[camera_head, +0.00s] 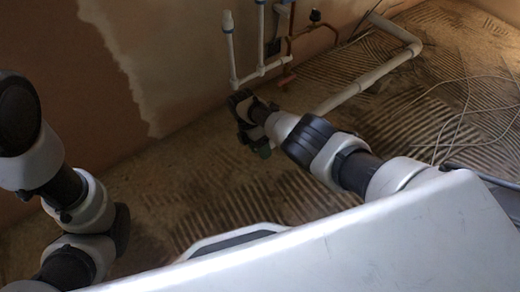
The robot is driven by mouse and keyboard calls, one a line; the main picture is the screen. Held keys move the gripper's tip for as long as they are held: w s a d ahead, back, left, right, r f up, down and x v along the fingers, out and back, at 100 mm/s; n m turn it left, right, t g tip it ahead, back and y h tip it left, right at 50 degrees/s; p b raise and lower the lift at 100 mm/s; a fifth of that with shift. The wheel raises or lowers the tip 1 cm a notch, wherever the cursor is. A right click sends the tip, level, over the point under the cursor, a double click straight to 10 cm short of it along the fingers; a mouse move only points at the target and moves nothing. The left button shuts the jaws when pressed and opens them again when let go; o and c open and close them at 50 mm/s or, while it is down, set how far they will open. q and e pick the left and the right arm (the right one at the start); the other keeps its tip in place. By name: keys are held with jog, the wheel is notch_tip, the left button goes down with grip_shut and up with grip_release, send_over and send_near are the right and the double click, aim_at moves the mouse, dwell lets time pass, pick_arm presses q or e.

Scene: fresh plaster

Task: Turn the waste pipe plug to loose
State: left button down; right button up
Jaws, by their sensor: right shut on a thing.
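A white waste pipe (362,82) runs along the floor near the wall. It bends at the upper right, and its near end passes behind my right arm. My right gripper (243,116) is dark and sits low by the wall, below the upright pipes. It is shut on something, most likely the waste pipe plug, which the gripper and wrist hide. I cannot make out the plug or how it is turned. My left arm shows at the left edge, but its gripper is not in view.
White upright pipes (230,52) with blue-marked ends and a copper pipe (289,52) with a dark valve stand at the wall, close to my right gripper. Loose grey cable (462,104) lies on the ridged floor (240,195) at the right. Floor left of the gripper is clear.

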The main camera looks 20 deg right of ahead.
jog(key=o, duration=0.9)
jog(key=shift+c, duration=0.2)
jog(key=v, duration=1)
jog(key=shift+r, duration=0.3)
jog(key=shift+w+a, duration=0.1)
jog(key=shift+w, duration=0.1)
